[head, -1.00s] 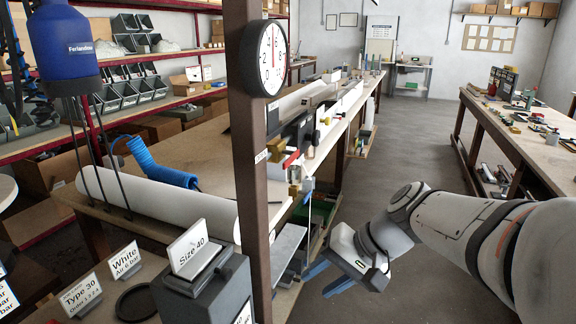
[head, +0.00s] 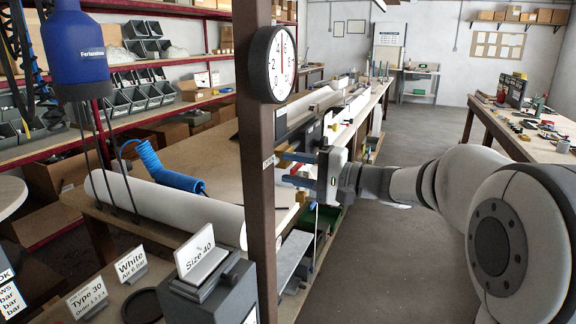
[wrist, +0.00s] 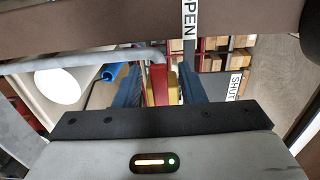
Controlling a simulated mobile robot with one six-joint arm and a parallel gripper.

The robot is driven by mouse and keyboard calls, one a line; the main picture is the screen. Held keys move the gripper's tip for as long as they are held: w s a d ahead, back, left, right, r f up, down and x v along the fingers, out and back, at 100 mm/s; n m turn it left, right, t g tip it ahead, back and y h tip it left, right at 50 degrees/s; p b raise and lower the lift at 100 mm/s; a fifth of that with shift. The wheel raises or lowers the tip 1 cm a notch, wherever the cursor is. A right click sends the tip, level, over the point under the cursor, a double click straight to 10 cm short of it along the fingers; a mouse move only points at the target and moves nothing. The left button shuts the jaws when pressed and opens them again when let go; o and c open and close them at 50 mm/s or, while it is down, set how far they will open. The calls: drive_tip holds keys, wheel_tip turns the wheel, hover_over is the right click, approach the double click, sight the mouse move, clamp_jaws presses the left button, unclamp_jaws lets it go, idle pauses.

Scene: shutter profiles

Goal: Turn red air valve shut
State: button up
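The air valve's red lever (wrist: 158,82) shows in the wrist view beside a brass-yellow part (wrist: 179,86). My gripper (wrist: 157,76) is open, with its two blue fingers on either side of the lever and visible gaps between. An OPEN label (wrist: 190,22) is above, close to the lever's line; a SHUT label (wrist: 237,85) is off to the right. In the head view my gripper (head: 284,169) is beside the brown post, and the valve is mostly hidden behind it. Whether a finger touches the lever cannot be told.
The brown post (head: 257,200) carries a round pressure gauge (head: 277,64), its red needle pointing nearly straight up. A long white cylinder (head: 165,205) and a blue coiled hose (head: 165,170) lie on the bench. The aisle floor (head: 400,235) is clear.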

drive_tip(key=shift+x, duration=0.9)
drive_tip(key=shift+c, duration=0.4)
clamp_jaws()
